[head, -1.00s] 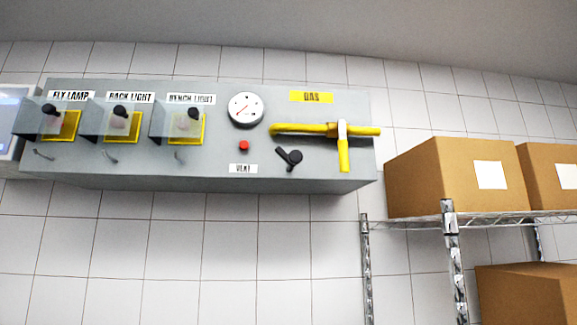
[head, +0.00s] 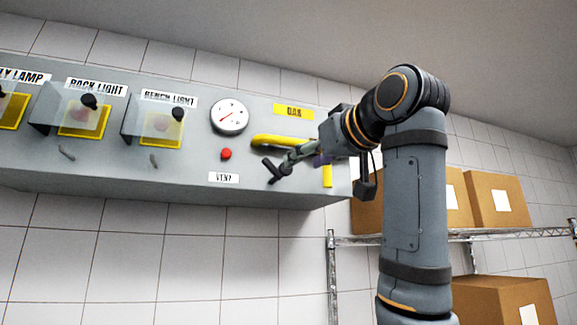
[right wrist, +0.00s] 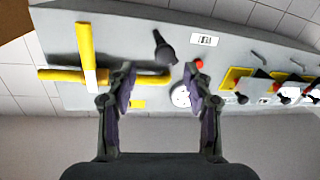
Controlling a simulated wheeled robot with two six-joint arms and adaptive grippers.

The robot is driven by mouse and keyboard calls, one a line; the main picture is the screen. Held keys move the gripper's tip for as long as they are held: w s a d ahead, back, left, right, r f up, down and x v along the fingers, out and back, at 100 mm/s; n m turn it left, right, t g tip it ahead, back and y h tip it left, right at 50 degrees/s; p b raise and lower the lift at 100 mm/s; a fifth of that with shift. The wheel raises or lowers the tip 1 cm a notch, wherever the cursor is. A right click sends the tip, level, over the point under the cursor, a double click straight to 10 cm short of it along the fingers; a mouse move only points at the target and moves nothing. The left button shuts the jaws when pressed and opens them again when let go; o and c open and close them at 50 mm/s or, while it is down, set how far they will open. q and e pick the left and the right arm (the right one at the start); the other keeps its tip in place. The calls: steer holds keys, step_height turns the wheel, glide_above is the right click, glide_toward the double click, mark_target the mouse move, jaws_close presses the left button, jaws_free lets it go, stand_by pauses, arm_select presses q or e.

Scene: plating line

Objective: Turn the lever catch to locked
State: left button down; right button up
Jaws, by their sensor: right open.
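The black lever catch (head: 271,170) is on the front of the grey panel, right of the VENT label (head: 223,177). It is partly hidden by my right gripper (head: 287,161) in the head view. In the right wrist view the lever (right wrist: 163,47) shows whole, its arm slanting from its round hub. The lever appears just beyond the fingertips, and I see no clear contact. No locked mark is readable. My left gripper is not in view.
A yellow gas pipe and handle (right wrist: 88,58) are close beside the lever. A red button (head: 226,154) and a gauge (head: 229,116) are to its left. Covered switches (head: 165,120) line the panel further left. Boxes (head: 496,199) stand on a wire shelf at right.

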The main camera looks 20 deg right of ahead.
mark_target(287, 175)
steer(key=w+p, duration=0.1)
steer(key=w, duration=0.1)
steer(key=w+a+p, duration=0.1)
steer(key=w, duration=0.1)
steer(key=w+a+p, duration=0.1)
steer(key=w, duration=0.2)
steer(key=shift+w+a+r+p, duration=0.1)
steer(key=shift+a+r+p, duration=0.1)
steer(key=shift+a+p, duration=0.1)
steer(key=shift+w+d+f, duration=0.1)
steer(key=shift+w+d, duration=0.05)
steer(key=shift+w, duration=0.05)
steer(key=shift+d, duration=0.2)
steer(key=shift+s+a, duration=0.1)
steer(key=shift+a, duration=0.05)
steer(key=c, duration=0.5)
jaws_close()
